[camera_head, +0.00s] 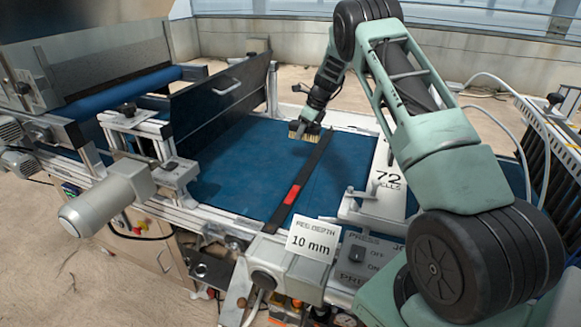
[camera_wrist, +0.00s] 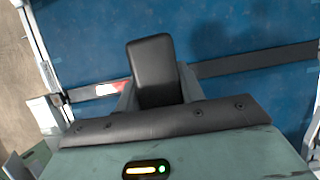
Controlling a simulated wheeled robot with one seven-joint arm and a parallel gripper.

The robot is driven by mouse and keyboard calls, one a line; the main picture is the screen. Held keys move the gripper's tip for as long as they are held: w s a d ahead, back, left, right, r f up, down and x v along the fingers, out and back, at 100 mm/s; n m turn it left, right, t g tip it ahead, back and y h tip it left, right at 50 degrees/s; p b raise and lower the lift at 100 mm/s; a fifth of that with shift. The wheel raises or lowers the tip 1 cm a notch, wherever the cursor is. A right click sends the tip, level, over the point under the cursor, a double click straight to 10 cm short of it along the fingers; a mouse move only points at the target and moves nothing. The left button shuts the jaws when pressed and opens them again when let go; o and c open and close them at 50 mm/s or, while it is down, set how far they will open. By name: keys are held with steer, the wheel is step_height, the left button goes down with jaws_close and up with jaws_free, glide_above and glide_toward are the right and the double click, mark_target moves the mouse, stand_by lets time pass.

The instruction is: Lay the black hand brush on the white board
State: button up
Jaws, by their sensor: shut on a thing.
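My gripper (camera_head: 307,127) is shut on the black hand brush, above the blue belt and left of the white board. The brush's pale bristles (camera_head: 304,135) point downward in the head view. Its black body (camera_wrist: 152,70) shows between my fingers in the wrist view. The white board (camera_head: 384,200), marked 72 CELLS, lies across the belt at the right in the head view, partly hidden behind my arm. I cannot clearly make out the board in the wrist view.
The blue belt (camera_head: 235,165) is mostly clear. A black bar with a red mark (camera_head: 293,193) crosses it between brush and board. A dark upright panel (camera_head: 222,95) stands at the left. A 10 mm sign (camera_head: 312,241) stands on the near edge.

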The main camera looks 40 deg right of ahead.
mark_target(298, 167)
step_height(298, 167, down, 3)
steer(key=shift+b, duration=1.05)
step_height(298, 167, down, 10)
steer(key=shift+r+p, duration=0.15)
steer(key=shift+p, duration=0.75)
steer(key=o, duration=0.9)
steer(key=shift+o, duration=0.2)
